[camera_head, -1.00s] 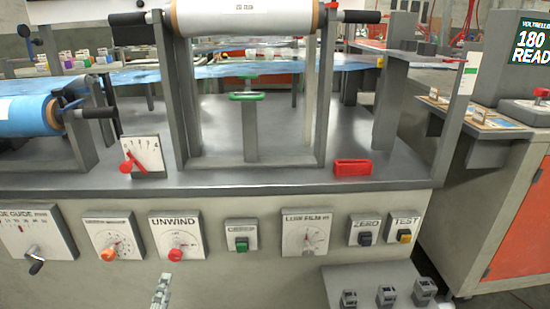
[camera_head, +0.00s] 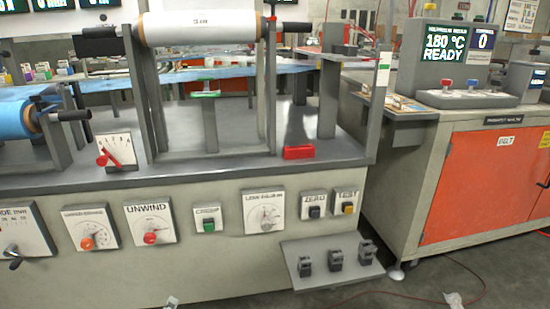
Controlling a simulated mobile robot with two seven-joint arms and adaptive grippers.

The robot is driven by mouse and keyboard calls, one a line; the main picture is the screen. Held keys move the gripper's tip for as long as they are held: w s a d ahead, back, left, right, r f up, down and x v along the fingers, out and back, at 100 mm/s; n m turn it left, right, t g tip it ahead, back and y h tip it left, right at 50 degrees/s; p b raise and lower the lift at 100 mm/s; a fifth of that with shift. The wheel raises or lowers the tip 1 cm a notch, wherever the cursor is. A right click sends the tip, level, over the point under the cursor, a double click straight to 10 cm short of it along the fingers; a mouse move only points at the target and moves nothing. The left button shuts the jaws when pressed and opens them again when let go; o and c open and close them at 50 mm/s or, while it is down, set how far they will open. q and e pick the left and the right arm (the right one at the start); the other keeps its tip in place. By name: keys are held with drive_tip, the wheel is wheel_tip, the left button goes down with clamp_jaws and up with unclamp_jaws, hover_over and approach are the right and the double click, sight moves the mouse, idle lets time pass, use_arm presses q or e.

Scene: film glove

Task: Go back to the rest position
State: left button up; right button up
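A small pale tip, which looks like part of my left gripper (camera_head: 172,302), shows at the bottom edge in front of the machine's front panel. Another small pale tip, which looks like part of my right gripper (camera_head: 453,300), shows at the bottom right over the floor. The rest of both grippers is cut off below the picture. I cannot see whether they are open or shut, or whether they hold anything.
The machine's front panel carries an orange knob (camera_head: 87,243), a red unwind knob (camera_head: 150,237) and a green button (camera_head: 208,223). A low grey shelf (camera_head: 305,277) with small grey blocks juts out. A cabinet with an orange door (camera_head: 480,200) stands right, with open floor before it.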

use_arm(q)
drive_tip(key=s+d+m+g+h, duration=0.2)
drive_tip(key=s+d+m+g, duration=0.3)
drive_tip(key=d+m, duration=0.3)
drive_tip(key=s+a+r+m+g+y, duration=0.35)
drive_tip(key=s+m, duration=0.25)
drive_tip(key=s, duration=0.2)
drive_tip(key=s+a+f+g+p, duration=0.2)
drive_tip(key=f+p, duration=0.1)
drive_tip(key=f, duration=0.3)
drive_tip(key=s+a+f+n+g+p, duration=0.1)
drive_tip(key=s+a+f+g+p, duration=0.1)
drive_tip(key=f, duration=0.4)
drive_tip(key=shift+s+a+f+p, duration=0.25)
drive_tip(key=shift+a+f+p, duration=0.15)
drive_tip(key=shift+a, duration=0.15)
use_arm(e)
drive_tip(key=s+d+f+g, duration=0.2)
drive_tip(key=f, duration=0.4)
drive_tip(key=s+d+f+g, duration=0.2)
drive_tip(key=f, duration=0.4)
drive_tip(key=shift+s+d+m+h, duration=0.15)
drive_tip(key=shift+d+m+h, duration=0.15)
drive_tip(key=shift+h, duration=0.1)
use_arm(q)
drive_tip(key=shift+g+y, duration=0.25)
use_arm(e)
drive_tip(key=shift+c, duration=0.5)
